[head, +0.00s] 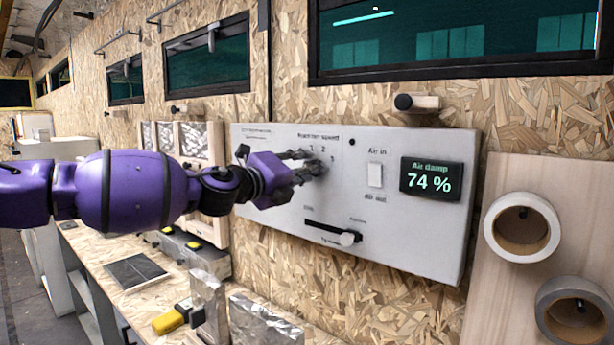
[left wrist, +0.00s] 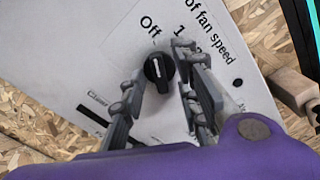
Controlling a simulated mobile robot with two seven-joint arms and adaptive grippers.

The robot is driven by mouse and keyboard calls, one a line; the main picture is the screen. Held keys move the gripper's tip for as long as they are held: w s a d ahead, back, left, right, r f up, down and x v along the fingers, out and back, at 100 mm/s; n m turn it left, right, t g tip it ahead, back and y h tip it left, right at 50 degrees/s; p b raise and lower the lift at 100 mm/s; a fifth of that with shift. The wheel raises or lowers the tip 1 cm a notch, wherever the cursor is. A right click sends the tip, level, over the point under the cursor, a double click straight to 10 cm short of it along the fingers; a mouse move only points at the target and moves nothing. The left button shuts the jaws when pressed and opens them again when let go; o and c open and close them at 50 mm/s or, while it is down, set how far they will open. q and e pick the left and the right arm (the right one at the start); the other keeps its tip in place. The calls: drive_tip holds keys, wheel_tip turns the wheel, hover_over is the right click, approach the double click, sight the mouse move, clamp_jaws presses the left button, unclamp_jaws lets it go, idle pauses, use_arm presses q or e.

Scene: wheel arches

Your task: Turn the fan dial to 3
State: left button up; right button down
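The fan dial (left wrist: 158,70) is a small black round knob with a white line, on a white control panel (head: 405,240). In the left wrist view its line points roughly toward the "Off" label, with "1" to the right; the other numbers are partly hidden. My left gripper (head: 308,167) reaches to the panel below the fan speed labels and hides the dial in the head view. In the left wrist view the gripper (left wrist: 163,98) is open, one finger on each side of the dial. The right finger is close to it; I cannot tell if it touches. My right gripper is not in view.
The panel also has a white switch (head: 375,175), a display reading 74 % (head: 431,180) and a slider (head: 349,238). A wooden peg (head: 418,103) sticks out above the panel. Tape rolls (head: 521,251) hang at the right. A bench with a yellow-handled tool (head: 170,321) lies below.

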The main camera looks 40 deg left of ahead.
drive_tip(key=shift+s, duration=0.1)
use_arm(q)
clamp_jaws()
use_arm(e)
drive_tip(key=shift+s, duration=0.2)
use_arm(q)
drive_tip(key=shift+m, duration=0.3)
drive_tip(key=shift+a+m+b, duration=0.15)
drive_tip(key=shift+m+b, duration=0.75)
drive_tip(key=shift+m, duration=10.7)
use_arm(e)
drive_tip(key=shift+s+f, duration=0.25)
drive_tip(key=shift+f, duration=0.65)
use_arm(q)
drive_tip(key=shift+m, duration=0.3)
unclamp_jaws()
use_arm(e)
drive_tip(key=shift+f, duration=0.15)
use_arm(q)
drive_tip(key=shift+s, duration=0.1)
